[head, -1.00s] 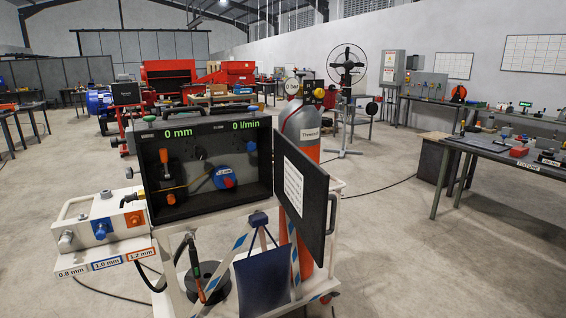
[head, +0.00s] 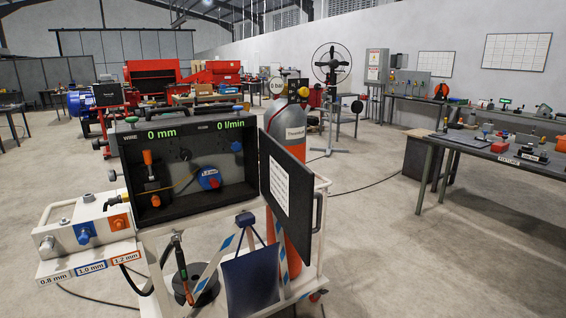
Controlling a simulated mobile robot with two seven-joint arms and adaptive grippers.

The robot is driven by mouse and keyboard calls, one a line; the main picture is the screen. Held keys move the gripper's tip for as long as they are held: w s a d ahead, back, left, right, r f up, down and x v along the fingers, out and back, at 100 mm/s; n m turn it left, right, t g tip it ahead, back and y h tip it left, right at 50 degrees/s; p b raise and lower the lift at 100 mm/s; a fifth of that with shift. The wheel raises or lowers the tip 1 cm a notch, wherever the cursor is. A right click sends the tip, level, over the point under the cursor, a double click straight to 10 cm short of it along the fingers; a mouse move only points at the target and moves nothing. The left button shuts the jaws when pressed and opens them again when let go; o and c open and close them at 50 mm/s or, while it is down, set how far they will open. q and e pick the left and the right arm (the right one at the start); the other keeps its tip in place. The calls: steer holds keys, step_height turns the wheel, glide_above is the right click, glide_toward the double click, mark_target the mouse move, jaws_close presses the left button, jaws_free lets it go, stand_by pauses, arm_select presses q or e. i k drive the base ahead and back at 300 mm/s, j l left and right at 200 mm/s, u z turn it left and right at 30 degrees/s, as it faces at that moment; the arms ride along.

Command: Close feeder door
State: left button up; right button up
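The feeder door (head: 286,188) is a dark panel with a white printed sheet on its inner face. It hangs open at the right side of the black wire feeder box (head: 240,202), swung out toward me. Inside the open box are a blue spool hub (head: 209,178), a drive unit with an orange lever (head: 148,160) and a yellow wire. Green readouts on the box's top show 0 mm and 0 l/min. Neither of my grippers shows in the head view.
The feeder stands on a white cart (head: 322,184) with a grey and orange gas cylinder (head: 296,215) behind the door. A white box with wire-size labels (head: 92,268) juts out at left.

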mark_target(288, 185)
steer(key=i+l+u, duration=0.2)
steer(key=l, duration=0.2)
steer(key=i+l+u, duration=0.2)
steer(key=l, duration=0.25)
steer(key=i+l+u, duration=0.2)
steer(key=l, duration=0.3)
steer(key=l+u, duration=0.25)
steer(key=l, duration=0.2)
steer(key=l+u, duration=0.2)
steer(key=l, duration=0.3)
steer(key=k+l, duration=0.1)
